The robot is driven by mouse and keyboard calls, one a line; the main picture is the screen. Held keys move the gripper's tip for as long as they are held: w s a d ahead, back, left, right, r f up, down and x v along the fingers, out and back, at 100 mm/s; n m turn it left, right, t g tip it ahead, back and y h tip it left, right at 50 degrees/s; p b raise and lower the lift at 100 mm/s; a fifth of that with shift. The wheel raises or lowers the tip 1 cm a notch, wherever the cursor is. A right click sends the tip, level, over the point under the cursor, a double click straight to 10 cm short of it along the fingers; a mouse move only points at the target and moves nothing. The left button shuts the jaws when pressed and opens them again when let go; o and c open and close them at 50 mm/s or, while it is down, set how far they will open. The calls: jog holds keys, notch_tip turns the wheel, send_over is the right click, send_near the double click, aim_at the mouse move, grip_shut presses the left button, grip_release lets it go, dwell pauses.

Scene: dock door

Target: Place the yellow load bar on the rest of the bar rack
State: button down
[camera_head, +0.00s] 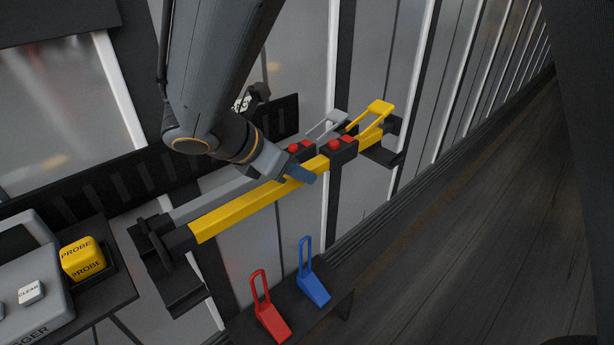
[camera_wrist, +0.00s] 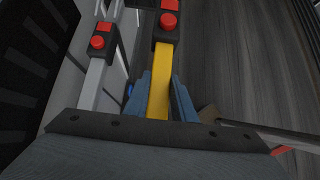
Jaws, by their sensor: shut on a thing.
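The yellow load bar (camera_head: 240,209) runs diagonally across the middle of the head view, with black ends, a black latch block with red buttons and a yellow lever. My gripper (camera_head: 302,174) is shut on it just left of the latch block. In the wrist view the bar (camera_wrist: 159,90) lies between my blue fingers (camera_wrist: 165,100). The bar rack's dark brackets show near the bar's left end (camera_head: 183,300) and right end (camera_head: 384,156). Whether the bar touches the brackets or is just above them I cannot tell.
A grey bar (camera_wrist: 94,85) with red buttons lies close behind, roughly parallel. A red wedge (camera_head: 272,320) and a blue wedge (camera_head: 314,288) stand on a dark shelf below. A yellow probe box (camera_head: 82,258) is at left. Floor at right is clear.

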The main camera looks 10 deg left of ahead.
jog(key=shift+s+a+f, duration=0.1)
jog(key=shift+a+f, duration=0.05)
jog(key=shift+f, duration=0.45)
jog(key=shift+a+f, duration=0.1)
jog(key=shift+f, duration=0.45)
jog(key=shift+f+p, duration=0.35)
jog(key=shift+f, duration=1.7)
jog(key=shift+f, duration=0.1)
jog(key=c, duration=1.5)
grip_release()
jog(key=shift+d+f, duration=0.1)
